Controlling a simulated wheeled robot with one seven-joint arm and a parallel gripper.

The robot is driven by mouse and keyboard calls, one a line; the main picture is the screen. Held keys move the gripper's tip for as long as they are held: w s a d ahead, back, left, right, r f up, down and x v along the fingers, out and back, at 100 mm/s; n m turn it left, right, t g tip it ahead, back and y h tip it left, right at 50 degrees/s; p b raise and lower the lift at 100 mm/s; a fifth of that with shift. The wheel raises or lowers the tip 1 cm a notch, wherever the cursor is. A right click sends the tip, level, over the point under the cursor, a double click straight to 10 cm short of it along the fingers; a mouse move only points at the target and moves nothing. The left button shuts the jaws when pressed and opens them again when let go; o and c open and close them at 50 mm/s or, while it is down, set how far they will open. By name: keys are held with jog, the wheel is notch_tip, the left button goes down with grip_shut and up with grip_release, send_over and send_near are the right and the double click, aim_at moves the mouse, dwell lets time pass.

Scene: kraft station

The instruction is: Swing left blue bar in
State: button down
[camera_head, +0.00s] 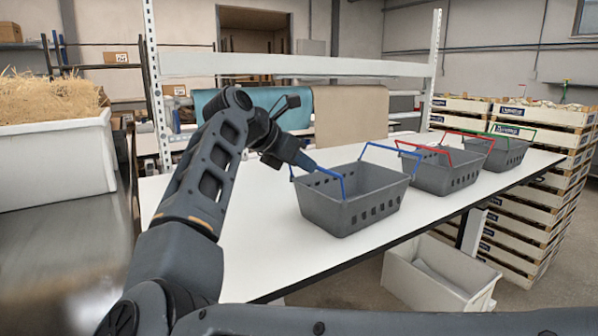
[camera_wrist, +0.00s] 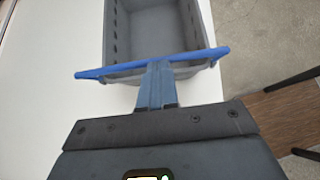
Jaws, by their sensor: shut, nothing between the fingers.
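A grey basket (camera_head: 352,208) with two blue bars stands on the white table. The left blue bar (camera_head: 318,169) stands raised at the basket's left side, and the right blue bar (camera_head: 392,149) is raised at the other side. My gripper (camera_head: 312,166) is shut and empty, with its fingertips at the left blue bar. In the wrist view the shut fingers (camera_wrist: 157,82) reach up to the blue bar (camera_wrist: 190,58), which crosses over the basket's near rim. The tips seem to touch or lie just under the bar; I cannot tell which. The basket interior (camera_wrist: 155,25) looks empty.
A basket with red bars (camera_head: 440,172) and one with green bars (camera_head: 498,153) stand to the right on the white table (camera_head: 260,250). A white bin (camera_head: 435,275) is on the floor. Stacked wooden crates (camera_head: 530,210) stand behind at right. The table left of the blue-barred basket is clear.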

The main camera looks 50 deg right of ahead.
jog(key=d+y, duration=0.1)
jog(key=d+r+y, duration=0.1)
jog(key=y, duration=0.1)
jog(key=d+y, duration=0.1)
jog(key=shift+s+d+r+t+y+p, duration=0.25)
jog(key=shift+s+r+t+y+p, duration=0.05)
jog(key=shift+t+p, duration=0.1)
jog(key=d+y, duration=0.2)
jog(key=y, duration=0.1)
jog(key=d+y+p, duration=0.1)
jog(key=d, duration=0.1)
jog(key=shift+s+f+t, duration=0.35)
jog(key=shift+s+t, duration=0.05)
jog(key=shift+r, duration=0.1)
jog(key=shift+r+p, duration=0.65)
jog(key=shift+r, duration=0.05)
